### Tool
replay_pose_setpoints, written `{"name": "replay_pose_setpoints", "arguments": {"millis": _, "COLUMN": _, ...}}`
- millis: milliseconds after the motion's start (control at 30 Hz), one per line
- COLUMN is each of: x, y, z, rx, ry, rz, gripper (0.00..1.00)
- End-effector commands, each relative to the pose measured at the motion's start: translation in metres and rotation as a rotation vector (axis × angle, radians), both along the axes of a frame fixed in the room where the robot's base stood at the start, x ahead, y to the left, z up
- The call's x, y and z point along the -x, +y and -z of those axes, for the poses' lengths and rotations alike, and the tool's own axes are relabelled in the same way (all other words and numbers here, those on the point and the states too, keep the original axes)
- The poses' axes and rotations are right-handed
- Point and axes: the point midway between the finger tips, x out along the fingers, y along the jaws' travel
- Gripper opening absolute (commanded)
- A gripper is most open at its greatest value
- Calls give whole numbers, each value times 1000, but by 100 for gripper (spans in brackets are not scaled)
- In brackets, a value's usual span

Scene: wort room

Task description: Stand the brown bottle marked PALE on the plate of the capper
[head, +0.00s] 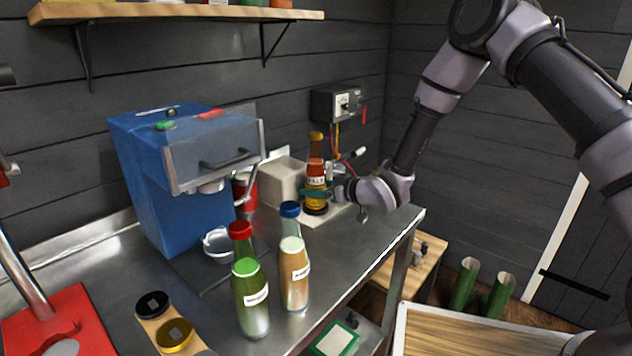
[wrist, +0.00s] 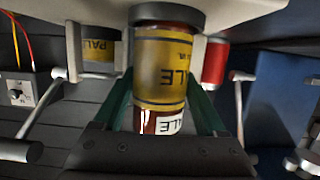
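The brown bottle marked PALE (head: 316,174) stands upright at the back right of the steel counter, on a dark round base. In the wrist view the bottle (wrist: 158,121) appears upside down, with a yellow band and a white label partly reading "ALE". My gripper (head: 318,194) reaches it from the right. Its green fingers (wrist: 160,105) flank the bottle closely; whether they press on it I cannot tell. The blue capper (head: 172,195) stands at the left with a clear guard in front. A pale round plate (head: 217,241) lies below its head and is bare.
A green bottle with a red cap (head: 249,290) and an amber bottle with a blue cap (head: 293,265) stand at the counter's front. A pale block (head: 284,180) and a red can (head: 245,192) are behind. A shelf (head: 170,13) hangs above.

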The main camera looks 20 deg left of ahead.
Motion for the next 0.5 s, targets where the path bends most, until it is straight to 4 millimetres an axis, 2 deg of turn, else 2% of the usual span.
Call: {"name": "replay_pose_setpoints", "arguments": {"millis": 500, "x": 0, "y": 1, "z": -6, "rx": -3, "ry": -3, "rz": -1, "gripper": 45}}
